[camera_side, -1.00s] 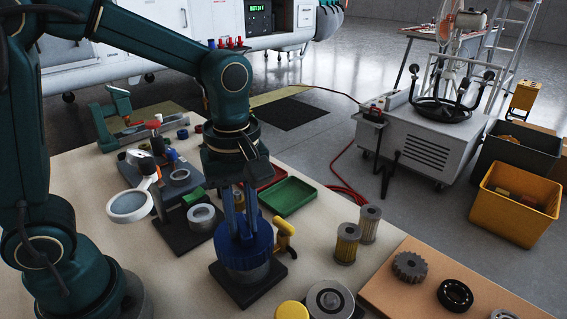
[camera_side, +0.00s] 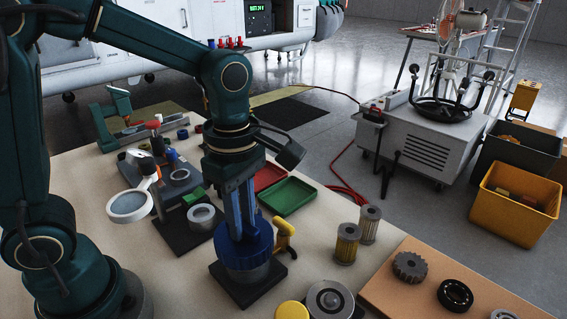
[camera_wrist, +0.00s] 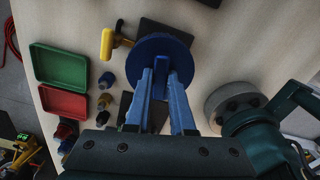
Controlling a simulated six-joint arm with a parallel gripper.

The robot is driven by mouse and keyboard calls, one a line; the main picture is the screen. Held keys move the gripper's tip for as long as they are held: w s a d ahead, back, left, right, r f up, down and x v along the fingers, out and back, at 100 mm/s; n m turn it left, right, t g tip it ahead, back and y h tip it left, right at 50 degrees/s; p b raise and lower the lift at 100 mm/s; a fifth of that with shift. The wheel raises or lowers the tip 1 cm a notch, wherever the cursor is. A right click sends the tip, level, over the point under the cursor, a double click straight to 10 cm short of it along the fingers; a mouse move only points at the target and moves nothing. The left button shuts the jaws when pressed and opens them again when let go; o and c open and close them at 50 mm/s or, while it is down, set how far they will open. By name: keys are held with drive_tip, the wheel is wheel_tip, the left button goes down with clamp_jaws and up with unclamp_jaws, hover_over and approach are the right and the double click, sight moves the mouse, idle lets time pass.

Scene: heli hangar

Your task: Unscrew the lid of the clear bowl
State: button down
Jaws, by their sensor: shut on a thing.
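The blue ribbed lid (camera_side: 262,246) sits on the bowl (camera_side: 247,273), which looks greyish and see-through and stands upright on a dark square base (camera_side: 270,288). My gripper (camera_side: 242,236) points straight down over the lid. Its blue fingers are shut on the lid's raised middle rib. In the wrist view my gripper (camera_wrist: 160,85) reaches to the round blue lid (camera_wrist: 157,50), with the rib between the fingers. The lid hides the bowl there. I cannot tell how far the lid is turned on the thread.
A yellow-handled tool (camera_side: 284,234) stands close to the right of the lid. Two filter cartridges (camera_side: 347,243) stand farther right. A green tray (camera_side: 288,195) and a red tray (camera_side: 268,177) lie behind. A grey ring part (camera_side: 202,216) and a magnifier (camera_side: 130,206) are to the left.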

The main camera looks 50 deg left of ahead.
drive_tip(key=shift+n, duration=0.5)
drive_tip(key=shift+r, duration=0.25)
drive_tip(key=shift+r, duration=1.1)
drive_tip(key=shift+r, duration=0.3)
drive_tip(key=shift+r, duration=1.4)
drive_tip(key=shift+a, duration=0.1)
